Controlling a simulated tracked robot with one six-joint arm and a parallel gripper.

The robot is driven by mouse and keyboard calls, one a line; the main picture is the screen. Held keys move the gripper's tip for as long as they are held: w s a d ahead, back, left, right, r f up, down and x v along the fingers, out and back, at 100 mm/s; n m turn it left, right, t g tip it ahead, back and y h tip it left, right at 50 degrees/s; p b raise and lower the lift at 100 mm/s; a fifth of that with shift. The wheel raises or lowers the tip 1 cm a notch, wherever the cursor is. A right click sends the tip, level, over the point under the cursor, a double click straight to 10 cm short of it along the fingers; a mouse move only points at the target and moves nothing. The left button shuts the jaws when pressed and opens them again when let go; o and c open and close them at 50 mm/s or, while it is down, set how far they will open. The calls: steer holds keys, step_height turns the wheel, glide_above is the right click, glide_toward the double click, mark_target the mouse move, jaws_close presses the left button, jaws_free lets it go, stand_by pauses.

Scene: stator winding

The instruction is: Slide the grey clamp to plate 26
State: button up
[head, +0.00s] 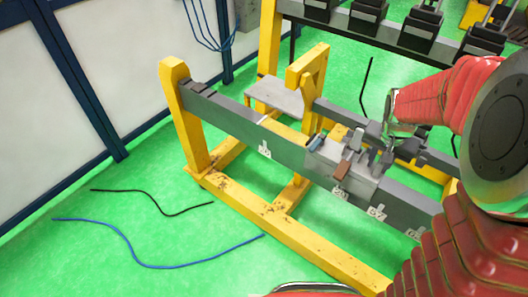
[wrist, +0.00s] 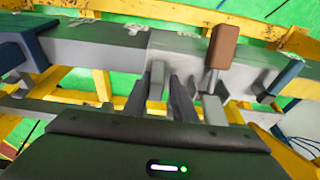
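The grey clamp (head: 326,162) is a light grey block seated on the long dark grey rail (head: 228,121). It has a brown handle (head: 342,171), which also stands right of centre in the wrist view (wrist: 222,47). My gripper (head: 384,143) is at the clamp's right part in the head view. In the wrist view my gripper (wrist: 160,92) has its two dark fingers apart, on either side of a grey upright post (wrist: 157,79) by the clamp; contact is not clear. White number plates (head: 339,192) hang along the rail's front; their numbers are too small to read.
A yellow frame (head: 270,216) carries the rail, with an upright post (head: 183,115) at its left end. A grey shelf plate (head: 274,98) lies behind the rail. Loose cables (head: 142,262) lie on the green floor. The rail left of the clamp looks mostly clear.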

steer(key=shift+w+a, duration=0.3)
steer(key=shift+a, duration=0.15)
glide_toward(325, 145)
steer(key=shift+x, duration=2.65)
steer(key=shift+w, duration=0.1)
steer(key=shift+w+a, duration=1.15)
steer(key=shift+a, duration=0.55)
steer(key=shift+w+a, duration=1.15)
steer(key=shift+a, duration=0.55)
steer(key=shift+w+a, duration=1.2)
steer(key=shift+a, duration=0.55)
steer(key=shift+w+a, duration=0.3)
steer(key=shift+a, duration=0.15)
steer(key=shift+s+d, duration=0.15)
steer(key=shift+d, duration=0.1)
